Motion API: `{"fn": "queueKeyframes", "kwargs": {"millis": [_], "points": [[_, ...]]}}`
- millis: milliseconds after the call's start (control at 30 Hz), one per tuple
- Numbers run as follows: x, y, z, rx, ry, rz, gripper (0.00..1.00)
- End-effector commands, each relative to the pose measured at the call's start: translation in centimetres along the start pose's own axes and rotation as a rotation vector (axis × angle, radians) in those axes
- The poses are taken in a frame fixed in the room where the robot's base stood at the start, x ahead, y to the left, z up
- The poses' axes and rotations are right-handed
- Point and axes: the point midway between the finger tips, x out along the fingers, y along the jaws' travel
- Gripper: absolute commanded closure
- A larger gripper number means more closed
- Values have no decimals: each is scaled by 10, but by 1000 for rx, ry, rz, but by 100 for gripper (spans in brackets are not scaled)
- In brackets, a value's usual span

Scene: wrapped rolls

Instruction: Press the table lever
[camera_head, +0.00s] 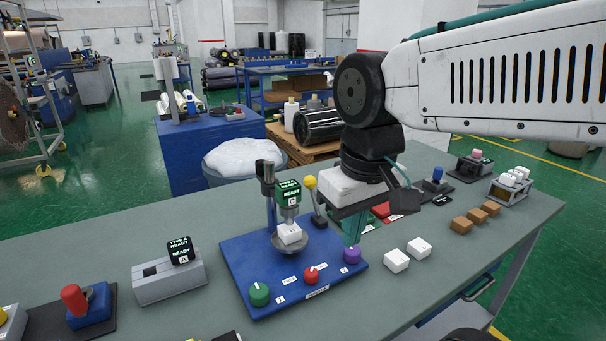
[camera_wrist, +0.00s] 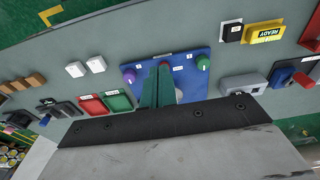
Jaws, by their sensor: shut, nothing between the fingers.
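A lever with a yellow ball knob (camera_head: 311,184) stands at the back right of a blue panel (camera_head: 237,272). A red-handled lever (camera_head: 74,299) on a blue base is at the front left of the table, and a small blue-handled one (camera_head: 437,174) is at the far right; I cannot tell which is the table lever. My gripper (camera_head: 353,236) points down over the panel's right side, behind the purple knob (camera_head: 351,254). Its green fingers are together and empty. In the wrist view the fingers (camera_wrist: 157,88) cover part of the panel, and the yellow knob is not visible there.
The panel also carries a green knob (camera_head: 259,293), a red knob (camera_head: 311,275) and a post with a READY display (camera_head: 288,193) above a dish. White blocks (camera_head: 396,260) and brown blocks (camera_head: 462,225) lie to the right. A grey READY box (camera_head: 168,283) stands left.

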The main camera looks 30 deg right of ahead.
Motion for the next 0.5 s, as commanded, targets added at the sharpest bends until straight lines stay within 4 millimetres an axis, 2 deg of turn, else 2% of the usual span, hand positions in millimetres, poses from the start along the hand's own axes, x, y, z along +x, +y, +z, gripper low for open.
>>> {"fn": "queueKeyframes", "kwargs": {"millis": [100, 267, 367, 500], "points": [[-20, 8, -55, -11, -23, -4, 100], [-35, 25, -137, -35, -50, -12, 100], [-34, 38, -189, -50, -65, -18, 100], [-21, 62, -260, -71, -88, -28, 100]]}}
